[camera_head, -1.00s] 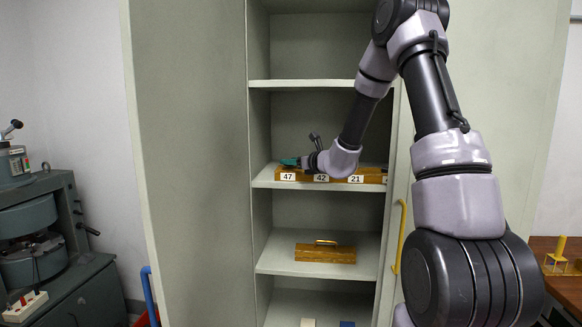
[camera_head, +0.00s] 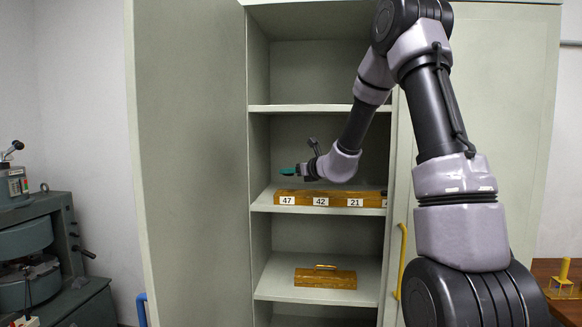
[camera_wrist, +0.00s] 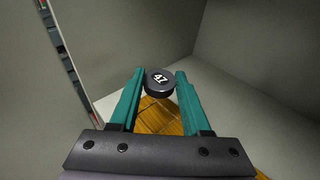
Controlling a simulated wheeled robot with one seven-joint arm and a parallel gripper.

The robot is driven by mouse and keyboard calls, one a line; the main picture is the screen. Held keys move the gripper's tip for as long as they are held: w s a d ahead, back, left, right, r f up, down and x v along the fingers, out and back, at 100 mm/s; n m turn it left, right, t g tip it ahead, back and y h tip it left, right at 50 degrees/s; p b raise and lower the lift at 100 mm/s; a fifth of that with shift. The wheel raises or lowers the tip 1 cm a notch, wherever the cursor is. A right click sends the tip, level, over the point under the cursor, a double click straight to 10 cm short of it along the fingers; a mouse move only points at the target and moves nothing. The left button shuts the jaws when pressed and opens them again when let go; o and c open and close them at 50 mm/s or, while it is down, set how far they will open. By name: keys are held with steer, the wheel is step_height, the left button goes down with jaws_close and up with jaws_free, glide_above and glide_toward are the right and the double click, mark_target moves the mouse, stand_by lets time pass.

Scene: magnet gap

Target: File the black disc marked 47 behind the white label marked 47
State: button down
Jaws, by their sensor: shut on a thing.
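The black disc marked 47 (camera_wrist: 160,82) is between the green fingertips of my gripper in the wrist view. In the head view my gripper (camera_head: 287,171) is above the left end of the wooden rack (camera_head: 338,190), and I cannot make out the disc there. The white label marked 47 (camera_head: 287,200) is the leftmost on the rack's front, below my gripper. In the wrist view part of the wooden rack (camera_wrist: 158,122) shows below the disc, between the fingers.
Labels 42 (camera_head: 320,201) and 21 (camera_head: 355,202) are to the right of 47. The cabinet's left wall stands close beside my gripper, and a shelf (camera_head: 318,108) is above it. A wooden box with a handle (camera_head: 325,280) sits on the shelf below.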

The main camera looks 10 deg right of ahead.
mark_target(291, 194)
steer(key=shift+g, duration=0.4)
steer(key=shift+s+f, duration=0.1)
steer(key=shift+f, duration=2.9)
steer(key=shift+f, duration=0.1)
steer(key=shift+c, duration=1.4)
jaws_free()
steer(key=c, duration=0.5)
steer(key=shift+r, duration=2.25)
steer(key=shift+o, duration=0.2)
steer(key=o, duration=0.5)
